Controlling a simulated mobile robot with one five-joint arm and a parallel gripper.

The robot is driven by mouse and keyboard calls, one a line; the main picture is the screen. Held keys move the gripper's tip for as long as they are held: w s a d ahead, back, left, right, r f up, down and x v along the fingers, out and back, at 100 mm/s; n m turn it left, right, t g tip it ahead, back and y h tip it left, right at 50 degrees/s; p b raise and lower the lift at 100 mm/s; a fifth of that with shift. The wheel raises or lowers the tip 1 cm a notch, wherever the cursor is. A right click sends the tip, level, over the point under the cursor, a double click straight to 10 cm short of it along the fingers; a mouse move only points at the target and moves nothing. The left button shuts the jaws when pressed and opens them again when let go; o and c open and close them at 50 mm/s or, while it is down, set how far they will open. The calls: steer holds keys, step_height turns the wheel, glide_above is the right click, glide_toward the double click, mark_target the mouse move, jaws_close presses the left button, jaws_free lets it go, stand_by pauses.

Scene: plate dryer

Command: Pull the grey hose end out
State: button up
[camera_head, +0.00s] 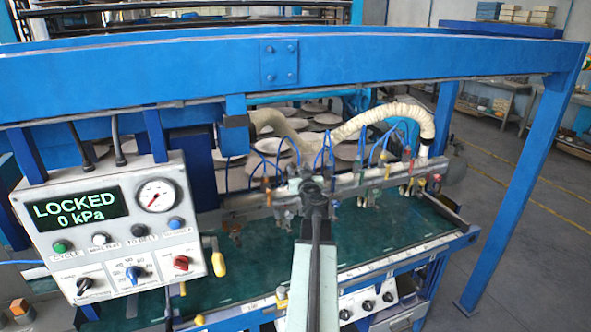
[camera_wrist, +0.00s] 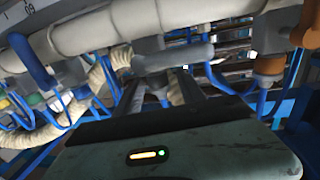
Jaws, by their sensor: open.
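My gripper (camera_head: 314,187) reaches in to the valve rail in the middle of the head view. In the wrist view its two dark fingers (camera_wrist: 160,85) stand apart, with no thing clearly held between them. A short grey cylindrical piece (camera_wrist: 174,58) lies crosswise just beyond the fingertips; it looks like the grey hose end, but I cannot be sure. Whether the fingers touch it cannot be told. In the head view my arm and gripper hide that spot. The display (camera_head: 68,209) reads LOCKED, 0 kPa.
A rail (camera_head: 345,184) carries several valves and thin blue tubes (camera_head: 322,152). A thick cream corrugated hose (camera_head: 385,117) arches behind it. A blue beam (camera_head: 200,64) crosses above. The control panel (camera_head: 105,232) stands at left. The green tabletop (camera_head: 395,228) has bare room in front of the rail.

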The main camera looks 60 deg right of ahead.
steer(key=shift+w+a, duration=0.1)
steer(key=shift+a, duration=0.05)
jaws_close()
stand_by(1.3)
